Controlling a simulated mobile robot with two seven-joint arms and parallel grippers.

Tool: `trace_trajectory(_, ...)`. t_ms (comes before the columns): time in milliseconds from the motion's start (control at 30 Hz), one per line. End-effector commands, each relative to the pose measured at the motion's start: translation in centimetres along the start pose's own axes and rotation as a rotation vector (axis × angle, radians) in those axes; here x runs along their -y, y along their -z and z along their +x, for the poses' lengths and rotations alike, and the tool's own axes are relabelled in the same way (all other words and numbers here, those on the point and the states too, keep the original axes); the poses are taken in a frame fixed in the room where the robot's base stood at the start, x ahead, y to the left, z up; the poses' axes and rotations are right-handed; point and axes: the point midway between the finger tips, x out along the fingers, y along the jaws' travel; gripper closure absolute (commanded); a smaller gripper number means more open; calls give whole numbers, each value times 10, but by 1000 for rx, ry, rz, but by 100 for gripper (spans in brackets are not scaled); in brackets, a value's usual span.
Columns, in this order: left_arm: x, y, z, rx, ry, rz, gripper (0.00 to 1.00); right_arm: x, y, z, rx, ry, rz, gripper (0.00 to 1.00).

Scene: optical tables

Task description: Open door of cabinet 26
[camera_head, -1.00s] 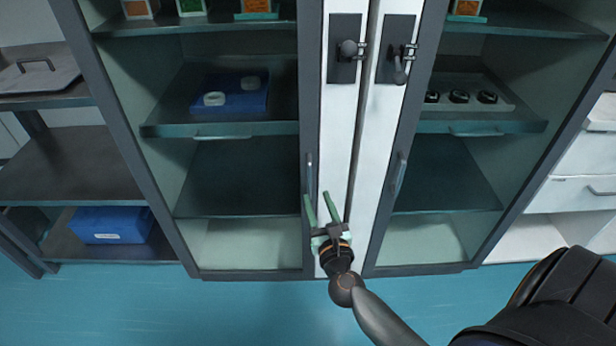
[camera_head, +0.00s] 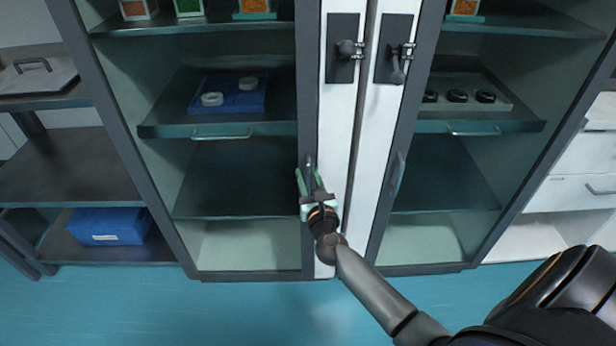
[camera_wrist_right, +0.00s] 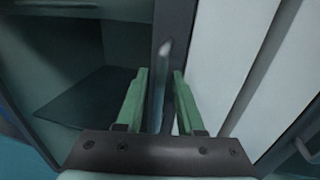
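The cabinet has two glass doors in dark frames, both shut; no number is readable, so I cannot tell which is 26. The left door (camera_head: 308,110) has a slim vertical handle (camera_head: 309,165) low on its inner edge. The right door (camera_head: 405,115) has a matching handle (camera_head: 398,173). My right gripper (camera_head: 309,178) is at the left door's handle. In the right wrist view the gripper (camera_wrist_right: 158,85) is open, and the handle (camera_wrist_right: 160,80) stands between its green fingers, with gaps on both sides. My left gripper is not in view.
Two dark latch plates, left (camera_head: 342,48) and right (camera_head: 393,49), sit on the white centre posts. Inside are shelves with a blue tray (camera_head: 229,103). A shelf unit with a blue box (camera_head: 108,227) stands left, white drawers (camera_head: 590,150) right. The floor in front is clear.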

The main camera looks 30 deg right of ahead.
Motion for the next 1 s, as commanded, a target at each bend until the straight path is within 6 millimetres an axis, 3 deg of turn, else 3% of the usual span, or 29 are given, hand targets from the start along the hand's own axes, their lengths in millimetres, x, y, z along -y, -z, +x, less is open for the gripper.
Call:
trace_trajectory(33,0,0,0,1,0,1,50,0,0,0,0,0,0,70)
trace_trajectory(300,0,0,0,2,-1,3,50,0,0,0,0,0,0,100)
trace_trajectory(1000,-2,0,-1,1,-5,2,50,0,0,0,0,0,0,100)
